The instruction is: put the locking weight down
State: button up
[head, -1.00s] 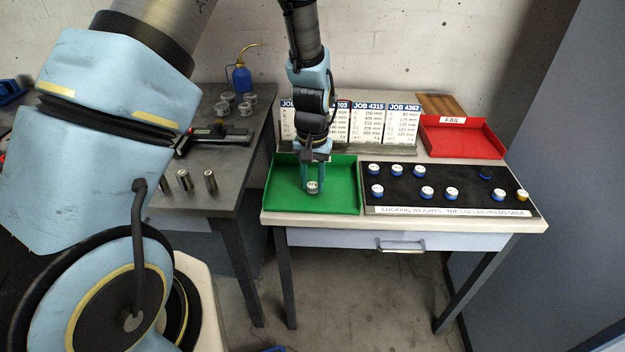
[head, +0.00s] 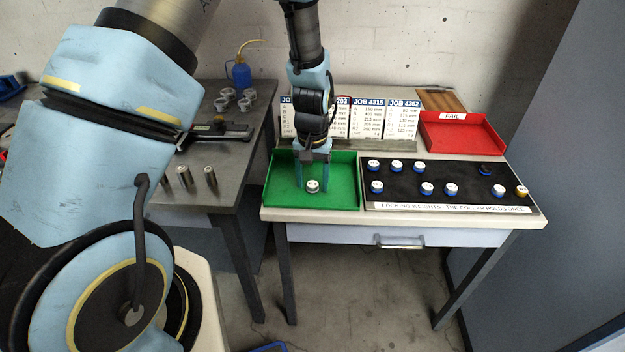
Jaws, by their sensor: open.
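One locking weight (head: 312,186), a small silver-white disc, sits on the floor of the green tray (head: 345,207), near the tray's middle. My gripper (head: 312,180) reaches down from above with its two blue fingers spread, one on each side of the weight. The fingers look apart from the weight, which rests on the tray. The exact gap between fingertips and weight is too small to tell.
A black mat (head: 410,199) to the right holds several blue-collared weights and one yellow-collared one (head: 521,190). Job cards (head: 367,119) stand behind the green tray. A red FAIL tray (head: 462,138) is at the back right. A grey bench (head: 235,184) with metal parts stands left.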

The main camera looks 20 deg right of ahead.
aim_at(312, 184)
notch_tip(312, 184, up, 12)
jog(key=b, duration=0.3)
jog(key=shift+r, duration=0.15)
